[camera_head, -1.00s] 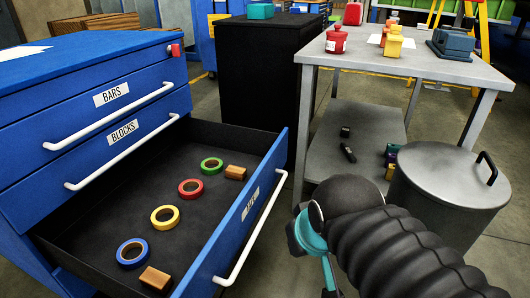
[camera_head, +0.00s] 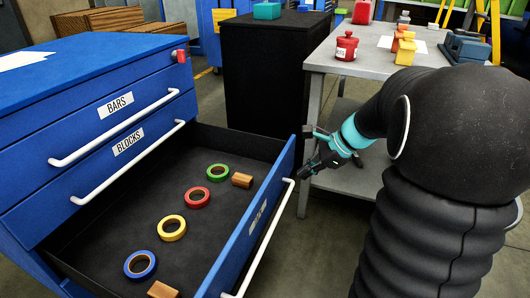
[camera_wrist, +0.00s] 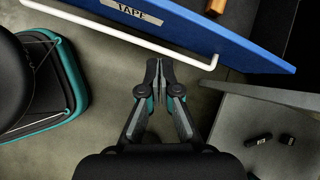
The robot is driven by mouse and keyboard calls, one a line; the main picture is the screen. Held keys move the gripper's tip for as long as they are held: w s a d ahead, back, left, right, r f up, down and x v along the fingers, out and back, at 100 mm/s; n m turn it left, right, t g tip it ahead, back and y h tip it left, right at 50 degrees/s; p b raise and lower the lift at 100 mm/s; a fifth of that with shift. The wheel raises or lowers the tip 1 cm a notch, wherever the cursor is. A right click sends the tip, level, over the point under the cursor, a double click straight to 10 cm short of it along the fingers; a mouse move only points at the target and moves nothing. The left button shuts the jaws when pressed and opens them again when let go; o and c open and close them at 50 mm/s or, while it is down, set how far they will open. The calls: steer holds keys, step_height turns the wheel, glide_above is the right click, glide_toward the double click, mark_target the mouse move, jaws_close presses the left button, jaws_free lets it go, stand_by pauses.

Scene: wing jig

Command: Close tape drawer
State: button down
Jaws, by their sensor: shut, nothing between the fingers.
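The blue tape drawer (camera_head: 246,238) stands pulled out from the blue cabinet (camera_head: 75,70). Its white bar handle (camera_head: 268,235) runs along the outer face of the front. In the wrist view the drawer front (camera_wrist: 185,22) carries a TAPE label (camera_wrist: 137,13), with the white handle (camera_wrist: 120,36) below it. Inside the drawer lie a blue, a yellow, a red and a green tape roll (camera_head: 218,172) and two wooden blocks (camera_head: 242,181). My gripper (camera_head: 306,172) is shut and empty, near the far end of the handle. In the wrist view my gripper (camera_wrist: 160,62) is apart from the handle.
A grey metal table (camera_head: 355,70) with a red pot (camera_head: 346,47) and a lower shelf (camera_wrist: 265,125) stands right of the drawer. A black cabinet (camera_head: 268,75) stands behind. Bare floor lies between drawer and table.

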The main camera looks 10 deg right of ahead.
mark_target(274, 177)
steer(key=w+d+f+m+t+y, duration=0.1)
steer(key=w+d+f+m, duration=0.1)
steer(key=w+d+m, duration=0.25)
steer(key=x, duration=0.7)
steer(key=w+r+x, duration=0.1)
steer(key=x, duration=0.3)
steer(key=shift+w+a+f, duration=0.1)
steer(key=shift+w+a, duration=0.05)
steer(key=shift+a, duration=0.15)
steer(key=shift+w+a, duration=0.3)
steer(key=shift+a, duration=0.1)
steer(key=shift+w, duration=0.1)
